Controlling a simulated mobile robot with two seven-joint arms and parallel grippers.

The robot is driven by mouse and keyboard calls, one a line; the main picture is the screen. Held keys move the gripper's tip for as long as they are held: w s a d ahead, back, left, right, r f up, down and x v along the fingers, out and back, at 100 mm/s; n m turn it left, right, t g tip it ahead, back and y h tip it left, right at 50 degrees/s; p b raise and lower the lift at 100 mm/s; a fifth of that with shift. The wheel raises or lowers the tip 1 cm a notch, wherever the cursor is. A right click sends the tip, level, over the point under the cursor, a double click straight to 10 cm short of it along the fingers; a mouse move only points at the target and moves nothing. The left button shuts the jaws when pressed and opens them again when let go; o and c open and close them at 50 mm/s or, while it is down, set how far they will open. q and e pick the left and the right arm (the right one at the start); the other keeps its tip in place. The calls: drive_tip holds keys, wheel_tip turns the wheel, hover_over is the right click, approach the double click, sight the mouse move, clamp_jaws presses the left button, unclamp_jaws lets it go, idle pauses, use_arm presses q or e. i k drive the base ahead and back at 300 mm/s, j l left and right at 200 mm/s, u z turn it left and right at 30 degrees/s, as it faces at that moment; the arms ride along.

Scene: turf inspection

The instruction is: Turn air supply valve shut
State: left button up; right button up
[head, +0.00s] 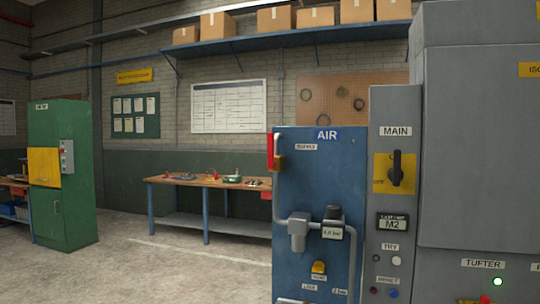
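The blue air panel (322,183) stands right of centre, with an "AIR" sign and a "SUPPLY" label near its top. At its upper left edge is the air supply valve, with an upright red lever (270,151) beside a small yellow part (279,163). A grey pipe with a filter bowl (297,232) and a regulator with a small display (332,232) sits lower on the panel. The digits on the display are too small to read surely. A yellow knob (318,267) is below them. Neither of my grippers is in view.
Right of the panel is a grey column with a black "MAIN" switch (396,169) and a display reading M2 (392,223), beside a large grey machine (480,150). A workbench (205,182) and green cabinet (62,175) stand behind left. The floor (170,265) at left is clear.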

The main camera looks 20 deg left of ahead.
sight(271, 164)
drive_tip(key=i+l+u, duration=0.1)
drive_tip(key=u, duration=0.6)
drive_tip(key=i+l+u, duration=0.35)
drive_tip(key=l, duration=0.3)
drive_tip(key=i+l+u, duration=0.15)
drive_tip(key=l, duration=0.25)
drive_tip(key=i, duration=0.05)
